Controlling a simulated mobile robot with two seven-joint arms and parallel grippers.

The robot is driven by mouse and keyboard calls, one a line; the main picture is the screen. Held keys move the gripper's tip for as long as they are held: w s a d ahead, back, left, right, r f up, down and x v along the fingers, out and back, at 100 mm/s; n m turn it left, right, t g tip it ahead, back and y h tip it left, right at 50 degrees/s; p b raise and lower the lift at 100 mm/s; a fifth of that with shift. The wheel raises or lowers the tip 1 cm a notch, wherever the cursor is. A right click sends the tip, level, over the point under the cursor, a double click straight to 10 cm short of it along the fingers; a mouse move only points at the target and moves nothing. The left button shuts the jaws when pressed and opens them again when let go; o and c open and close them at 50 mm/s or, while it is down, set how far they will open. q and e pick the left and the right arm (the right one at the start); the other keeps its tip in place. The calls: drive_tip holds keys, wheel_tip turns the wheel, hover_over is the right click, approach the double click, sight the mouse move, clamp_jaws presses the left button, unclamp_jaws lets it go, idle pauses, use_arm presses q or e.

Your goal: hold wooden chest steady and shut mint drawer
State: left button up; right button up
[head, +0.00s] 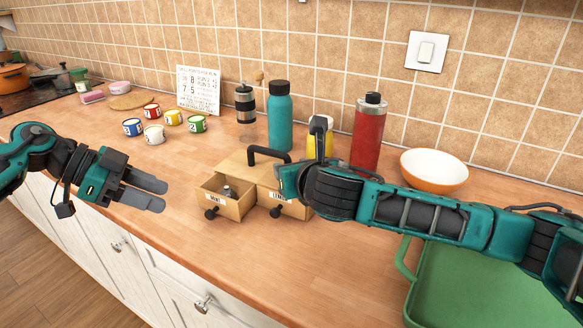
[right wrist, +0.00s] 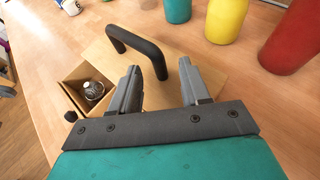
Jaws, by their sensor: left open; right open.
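The wooden chest (head: 236,160) stands on the counter with a black arched handle (head: 268,154) on top. Its mint drawer (head: 231,210), at the left, is pulled out, with a small dark-and-silver object inside (right wrist: 93,90) and a black knob. The lemon drawer (head: 291,209) is beside it, partly hidden by my right arm. My left gripper (head: 163,196) is open and empty, left of the mint drawer and apart from it. My right gripper (right wrist: 160,84) is open above the chest top, with the handle's near end appearing between its fingers; contact is unclear. In the head view its fingers are hidden.
Behind the chest stand a teal bottle (head: 279,120), a grinder (head: 245,108), a yellow bottle (head: 320,143) and a red bottle (head: 368,132). Several mugs (head: 154,134) stand back left. A bowl (head: 434,171) and green tray (head: 408,262) are right. Counter before the drawers is clear.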

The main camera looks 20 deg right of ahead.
drive_tip(key=shift+w+f, duration=0.2)
drive_tip(key=shift+w, duration=0.2)
clamp_jaws()
idle(0.4)
